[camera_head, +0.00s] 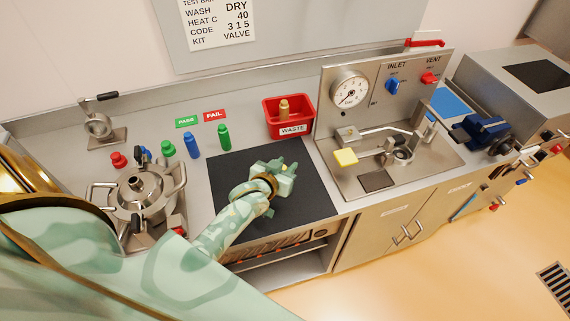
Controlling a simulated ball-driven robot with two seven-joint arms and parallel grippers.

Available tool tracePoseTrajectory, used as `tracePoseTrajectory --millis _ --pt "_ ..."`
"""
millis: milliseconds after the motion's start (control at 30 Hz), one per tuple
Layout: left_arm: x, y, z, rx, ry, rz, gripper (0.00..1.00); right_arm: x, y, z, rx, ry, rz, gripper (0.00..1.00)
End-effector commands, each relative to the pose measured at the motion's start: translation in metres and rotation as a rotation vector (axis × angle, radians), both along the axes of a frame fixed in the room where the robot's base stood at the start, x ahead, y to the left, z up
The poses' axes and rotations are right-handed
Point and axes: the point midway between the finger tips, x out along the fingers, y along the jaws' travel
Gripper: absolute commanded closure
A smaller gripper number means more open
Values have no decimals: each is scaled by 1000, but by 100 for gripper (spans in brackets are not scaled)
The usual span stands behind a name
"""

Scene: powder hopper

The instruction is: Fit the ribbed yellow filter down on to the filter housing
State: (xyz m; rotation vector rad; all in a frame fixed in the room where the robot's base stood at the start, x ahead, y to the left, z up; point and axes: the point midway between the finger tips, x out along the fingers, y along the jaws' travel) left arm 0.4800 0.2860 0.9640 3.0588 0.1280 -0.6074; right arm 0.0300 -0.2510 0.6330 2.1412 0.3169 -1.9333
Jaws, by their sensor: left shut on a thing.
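My left gripper (290,168) is over the black mat (232,172), its fingers pointing towards the back right. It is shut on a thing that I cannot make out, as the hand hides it. A round metal fitting (402,156) on the steel gauge station may be the filter housing, but I cannot tell for sure. My left gripper is to the left of it and apart from it. No ribbed yellow filter shows clearly. A tan piece (284,109) stands in the red waste bin (290,128). My right gripper is not in view.
A yellow block (345,157) at the end of a lever sticks out between the mat and the fitting. A pressure gauge (350,93) stands behind. Several small bottles, including a green one (224,137), are behind the mat. A lidded steel vessel (140,190) is at left.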

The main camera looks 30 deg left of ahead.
Motion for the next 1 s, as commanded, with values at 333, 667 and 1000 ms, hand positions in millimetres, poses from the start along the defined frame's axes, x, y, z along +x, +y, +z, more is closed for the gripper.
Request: tracePoseTrajectory --millis 333,667,1000 --pt "0 0 0 0 0 0 45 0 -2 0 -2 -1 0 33" --pt "-11 -1 5 0 1 0 45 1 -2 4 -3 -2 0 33" --pt "-91 -7 38 -1 3 1 45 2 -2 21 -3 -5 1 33"
